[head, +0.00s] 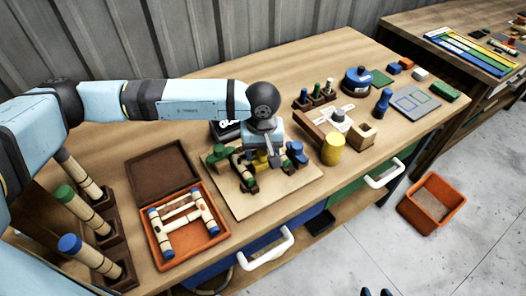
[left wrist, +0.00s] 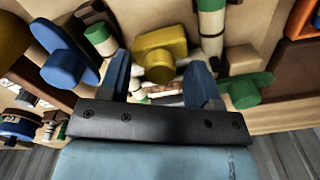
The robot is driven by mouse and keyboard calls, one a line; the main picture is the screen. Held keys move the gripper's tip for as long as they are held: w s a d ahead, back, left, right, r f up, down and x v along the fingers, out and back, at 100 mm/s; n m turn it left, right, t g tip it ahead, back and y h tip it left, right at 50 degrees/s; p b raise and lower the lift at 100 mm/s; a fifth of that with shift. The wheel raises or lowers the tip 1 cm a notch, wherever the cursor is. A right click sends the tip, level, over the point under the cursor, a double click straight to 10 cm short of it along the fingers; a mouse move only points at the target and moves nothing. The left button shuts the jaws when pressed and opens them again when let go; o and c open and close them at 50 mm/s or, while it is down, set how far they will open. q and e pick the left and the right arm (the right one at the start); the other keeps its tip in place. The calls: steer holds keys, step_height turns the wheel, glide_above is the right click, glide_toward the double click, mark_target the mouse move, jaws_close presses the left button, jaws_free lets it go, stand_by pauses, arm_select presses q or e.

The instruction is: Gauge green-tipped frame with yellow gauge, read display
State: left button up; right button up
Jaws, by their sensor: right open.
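My left gripper (head: 270,158) is low over the wooden board (head: 245,207). The gauge also shows in the head view (head: 259,165), partly hidden by the gripper. The green-tipped frame lies on the board under the gauge; a green tip (left wrist: 100,38) and a banded rod (left wrist: 212,22) show, the rest is hidden. A dark box (head: 226,131), possibly the display, is mostly hidden behind my arm. My right gripper (head: 376,292) barely shows at the bottom edge, open.
Blue (left wrist: 66,62) and green (left wrist: 250,90) knobs flank the gauge. A yellow cylinder (head: 333,149) stands right of the board. An orange tray (head: 187,246) with a rattan frame sits left, near upright tipped rods (head: 85,215). An orange bin (head: 432,203) is on the floor.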

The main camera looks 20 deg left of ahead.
mark_target(262, 152)
arm_select(q)
step_height(262, 152, up, 14)
steer(key=shift+b, duration=0.35)
stand_by(0.4)
steer(key=shift+f, duration=0.1)
